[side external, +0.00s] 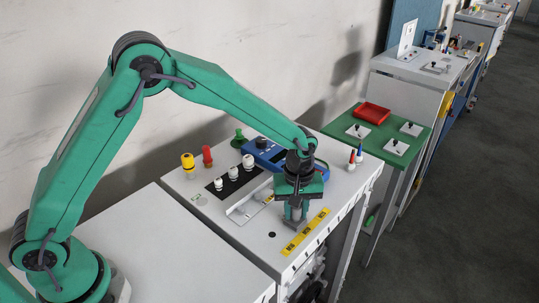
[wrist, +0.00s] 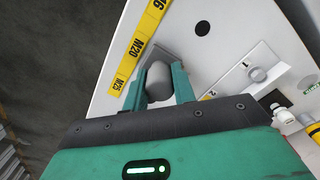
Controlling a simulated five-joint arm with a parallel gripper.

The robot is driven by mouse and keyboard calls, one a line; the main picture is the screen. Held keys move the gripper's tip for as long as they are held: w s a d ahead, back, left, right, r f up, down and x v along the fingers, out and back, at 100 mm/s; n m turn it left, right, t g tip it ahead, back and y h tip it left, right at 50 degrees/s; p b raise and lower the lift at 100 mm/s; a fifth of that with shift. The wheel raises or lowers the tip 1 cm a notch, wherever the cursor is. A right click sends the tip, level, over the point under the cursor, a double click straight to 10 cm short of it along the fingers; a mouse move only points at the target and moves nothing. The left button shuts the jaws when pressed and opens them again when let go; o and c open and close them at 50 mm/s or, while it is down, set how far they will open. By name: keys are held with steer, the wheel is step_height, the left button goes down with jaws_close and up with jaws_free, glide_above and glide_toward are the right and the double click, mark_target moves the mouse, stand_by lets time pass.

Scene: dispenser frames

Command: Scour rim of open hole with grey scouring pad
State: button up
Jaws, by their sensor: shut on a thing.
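My gripper (side external: 295,212) is shut on the grey scouring pad, a round grey grip on a flat square grey base. The pad shows in the side view (side external: 294,224) and the wrist view (wrist: 164,82), where my gripper's fingers (wrist: 160,86) stand on both sides of the grip. The pad is low, at or just above the light worktop; contact cannot be told. A dark round open hole (side external: 271,234) lies to the left of the pad in the side view. In the wrist view the hole (wrist: 202,28) is apart from the pad, up and to its right.
A yellow label strip (side external: 305,232) lies close beside the pad along the worktop edge. A metal bracket (side external: 247,207), white knobs (side external: 233,172) and a blue device (side external: 264,151) stand behind. Red and blue pointed items (side external: 355,154) stand at the far corner. Worktop around the hole is clear.

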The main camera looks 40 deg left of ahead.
steer(key=a, duration=0.4)
steer(key=shift+a, duration=0.1)
steer(key=d, duration=0.4)
steer(key=shift+d, duration=0.15)
steer(key=shift+r, duration=4.15)
